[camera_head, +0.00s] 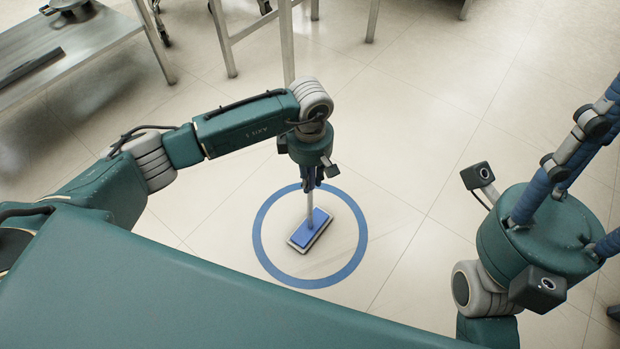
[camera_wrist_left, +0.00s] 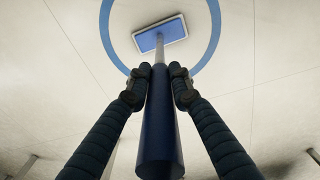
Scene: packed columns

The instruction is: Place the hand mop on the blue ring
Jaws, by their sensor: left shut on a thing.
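The hand mop has a flat rectangular head with a blue top (camera_head: 311,228) and a light pole. In the head view its head lies within the outline of the blue ring (camera_head: 263,258) on the floor. My left gripper (camera_head: 311,188) is above it, shut on the pole. In the left wrist view the mop's dark blue handle (camera_wrist_left: 159,130) stands between the two fingers (camera_wrist_left: 160,72), with the mop head (camera_wrist_left: 160,36) beyond, inside the ring (camera_wrist_left: 108,42). I cannot tell whether the head touches the floor. My right gripper's fingers (camera_head: 595,170) reach up at the right, partly cut off by the frame edge.
A metal table (camera_head: 100,35) stands at the upper left with dark items on it. Metal legs of other furniture (camera_head: 288,45) stand at the top. The tiled floor (camera_head: 420,130) right of the ring is clear.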

